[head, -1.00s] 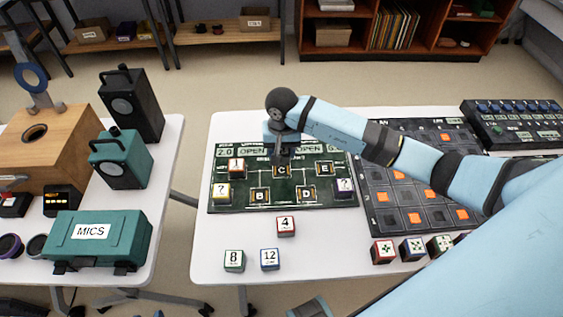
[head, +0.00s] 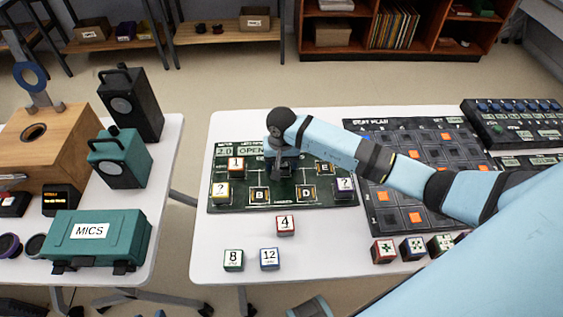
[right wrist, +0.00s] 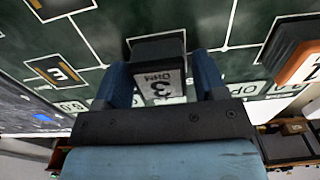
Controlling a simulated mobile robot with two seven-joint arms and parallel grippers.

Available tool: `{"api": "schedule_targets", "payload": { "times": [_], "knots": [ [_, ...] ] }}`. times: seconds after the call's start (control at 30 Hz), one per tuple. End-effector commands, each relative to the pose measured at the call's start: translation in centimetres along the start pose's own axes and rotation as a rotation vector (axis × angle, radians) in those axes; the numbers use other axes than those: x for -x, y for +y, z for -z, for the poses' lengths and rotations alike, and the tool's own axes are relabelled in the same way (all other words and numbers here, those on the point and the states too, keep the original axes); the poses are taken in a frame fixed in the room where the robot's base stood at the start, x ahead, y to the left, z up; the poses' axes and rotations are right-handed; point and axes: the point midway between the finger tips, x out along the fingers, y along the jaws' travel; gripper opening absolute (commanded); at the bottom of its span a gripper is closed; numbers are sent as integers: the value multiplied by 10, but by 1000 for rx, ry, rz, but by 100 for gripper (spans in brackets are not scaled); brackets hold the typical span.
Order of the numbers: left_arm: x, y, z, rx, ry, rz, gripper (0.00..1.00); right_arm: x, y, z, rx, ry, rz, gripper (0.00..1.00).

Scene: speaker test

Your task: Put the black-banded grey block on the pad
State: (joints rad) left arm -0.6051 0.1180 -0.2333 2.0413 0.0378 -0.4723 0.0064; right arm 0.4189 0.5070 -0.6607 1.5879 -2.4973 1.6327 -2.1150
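The grey block (right wrist: 160,80) marked "3 OHM", with a black part at its far end, sits between the two blue fingers of my right gripper (right wrist: 160,68). The fingers appear closed against its sides. In the head view my right gripper (head: 283,170) is low over the middle of the dark green circuit board (head: 320,200), hiding the pad lettered C. I cannot tell whether the block touches the board. Pads B (head: 260,195), D (head: 305,194) and E (head: 325,168) are bare. My left gripper does not show.
Blocks 4 (head: 285,225), 8 (head: 233,260) and 12 (head: 270,258) stand in front. A dark grid board (head: 410,185) lies right, under my arm.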

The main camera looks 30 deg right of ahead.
Motion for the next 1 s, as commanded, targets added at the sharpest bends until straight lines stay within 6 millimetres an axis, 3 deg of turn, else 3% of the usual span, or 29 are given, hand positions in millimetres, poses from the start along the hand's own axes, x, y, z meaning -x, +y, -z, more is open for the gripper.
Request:
{"api": "schedule_targets", "payload": {
  "times": [0.27,0.43,0.8,1.0],
  "knots": [
    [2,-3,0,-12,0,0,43,1,0,0,0,0,0,72],
    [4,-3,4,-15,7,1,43,11,0,1,1,3,-1,72],
    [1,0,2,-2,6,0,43,88,0,1,1,5,0,72],
    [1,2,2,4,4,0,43,116,0,1,0,2,0,72]
  ]
}}
